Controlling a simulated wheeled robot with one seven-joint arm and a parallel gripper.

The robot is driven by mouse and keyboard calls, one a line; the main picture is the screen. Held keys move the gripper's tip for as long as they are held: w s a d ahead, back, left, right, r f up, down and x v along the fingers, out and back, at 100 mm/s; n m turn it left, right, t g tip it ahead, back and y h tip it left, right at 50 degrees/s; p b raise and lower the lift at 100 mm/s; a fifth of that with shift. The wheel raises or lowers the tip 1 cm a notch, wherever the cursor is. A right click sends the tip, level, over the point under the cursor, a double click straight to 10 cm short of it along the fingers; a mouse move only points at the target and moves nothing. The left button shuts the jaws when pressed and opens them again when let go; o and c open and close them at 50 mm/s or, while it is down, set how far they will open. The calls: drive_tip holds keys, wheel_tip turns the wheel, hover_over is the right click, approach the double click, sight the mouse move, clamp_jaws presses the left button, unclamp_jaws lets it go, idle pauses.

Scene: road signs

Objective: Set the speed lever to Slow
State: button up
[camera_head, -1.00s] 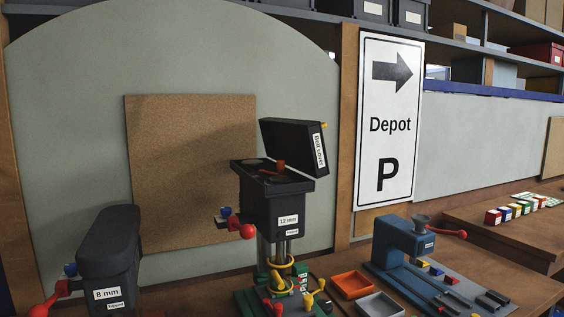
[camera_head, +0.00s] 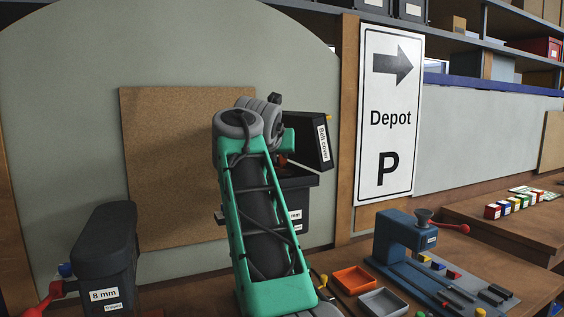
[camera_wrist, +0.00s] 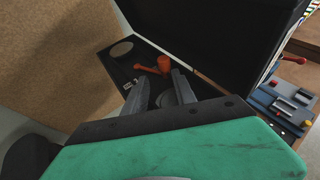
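The 12 mm drill press (camera_head: 312,205) stands mid-picture in the head view, largely hidden behind my arm. Its belt cover (camera_head: 322,143) is raised and open. In the wrist view, an orange-red lever with a round knob (camera_wrist: 163,64) stands inside the dark open housing (camera_wrist: 125,72). It looks like the speed lever. My gripper (camera_wrist: 162,78) is open, with its two grey fingers apart and pointing into the housing. The knob shows just beyond the fingertips, and nothing is held. I cannot tell whether a finger touches it. Speed markings are too small to read.
An 8 mm machine (camera_head: 104,262) stands at left. A blue press (camera_head: 402,237) and orange (camera_head: 354,280) and grey (camera_head: 383,302) trays are at right. The raised cover's dark wall (camera_wrist: 225,40) rises close beyond my fingers. A cork board (camera_head: 165,165) is behind.

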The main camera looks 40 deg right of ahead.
drive_tip(key=shift+s+d+m, duration=0.2)
drive_tip(key=shift+d+m, duration=0.3)
drive_tip(key=shift+d, duration=0.1)
drive_tip(key=p+x, duration=0.2)
drive_tip(key=x, duration=0.5)
drive_tip(key=shift+w, duration=0.2)
clamp_jaws()
idle(0.6)
